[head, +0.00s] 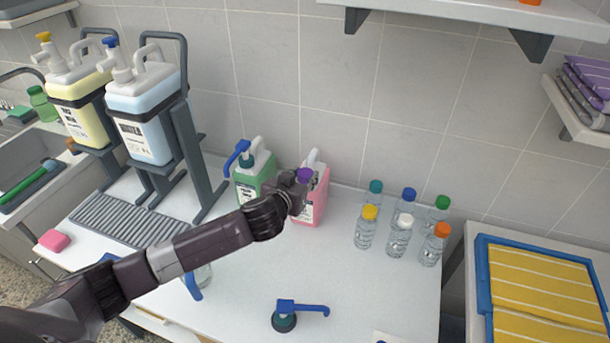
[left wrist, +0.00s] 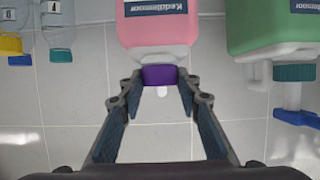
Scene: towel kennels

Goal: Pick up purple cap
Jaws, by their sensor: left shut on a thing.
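The purple cap (head: 305,175) is at the front of the pink jug (head: 314,204) in the head view. In the left wrist view the purple cap (left wrist: 159,75) sits at the neck of the pink jug (left wrist: 157,22), which appears upside down there. My left gripper (head: 298,181) is shut on the cap, with one finger on each side of it in the wrist view (left wrist: 160,78). The cap appears to be still at the jug's neck; whether it is loose I cannot tell. My right gripper is not in view.
A green jug (head: 256,172) with a blue pump stands just left of the pink jug. Several water bottles (head: 398,237) stand to the right. A loose blue pump (head: 286,317) is on the white counter (head: 345,285). A shelf (head: 480,14) hangs above.

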